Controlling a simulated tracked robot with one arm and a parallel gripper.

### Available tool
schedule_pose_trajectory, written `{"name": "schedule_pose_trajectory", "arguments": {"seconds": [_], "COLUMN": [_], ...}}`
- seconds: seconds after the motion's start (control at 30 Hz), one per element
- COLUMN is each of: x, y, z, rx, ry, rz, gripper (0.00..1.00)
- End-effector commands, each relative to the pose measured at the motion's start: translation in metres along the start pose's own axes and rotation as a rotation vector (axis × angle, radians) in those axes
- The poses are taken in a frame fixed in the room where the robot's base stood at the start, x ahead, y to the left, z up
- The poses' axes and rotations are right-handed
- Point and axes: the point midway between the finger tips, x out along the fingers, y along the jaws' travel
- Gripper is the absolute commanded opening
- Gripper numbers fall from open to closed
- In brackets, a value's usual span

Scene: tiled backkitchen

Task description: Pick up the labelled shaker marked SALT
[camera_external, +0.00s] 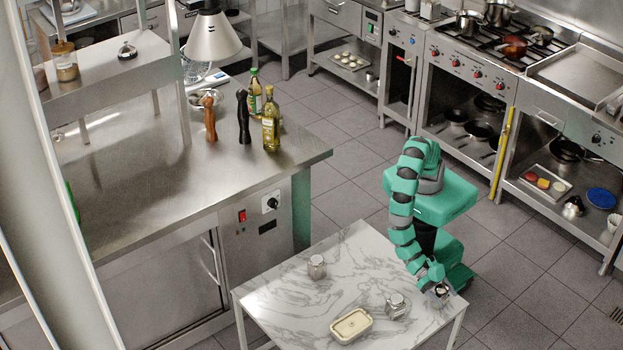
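A small shaker with a metal top (317,267) stands on the marble-topped table, towards its back left. A second metal-topped shaker (397,306) stands nearer the front right. Any lettering on either is too small to read, so I cannot tell which is marked SALT. My gripper (439,291) is low over the table's right corner, to the right of the second shaker and apart from it. A small pale and dark shape shows at its fingers. I cannot tell whether this is a held object, one standing there, or part of the gripper.
A cream rectangular dish (351,326) lies on the marble table (290,298), left of the second shaker. The table's middle is clear. A steel counter (150,190) behind holds two mills and bottles. Stoves (470,65) line the back right.

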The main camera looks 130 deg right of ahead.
Motion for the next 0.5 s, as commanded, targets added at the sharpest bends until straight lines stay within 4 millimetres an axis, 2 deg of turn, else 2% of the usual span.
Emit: {"name": "schedule_pose_trajectory", "arguments": {"seconds": [0.03, 0.13, 0.5], "x": [-0.0001, -0.0001, -0.001], "y": [0.0001, 0.0, 0.0001], "z": [0.0, 0.0, -0.0024], "rx": [0.0, 0.0, 0.0], "ry": [0.0, 0.0, 0.0], "rz": [0.0, 0.0, 0.0], "gripper": [0.48, 0.21, 0.21]}}
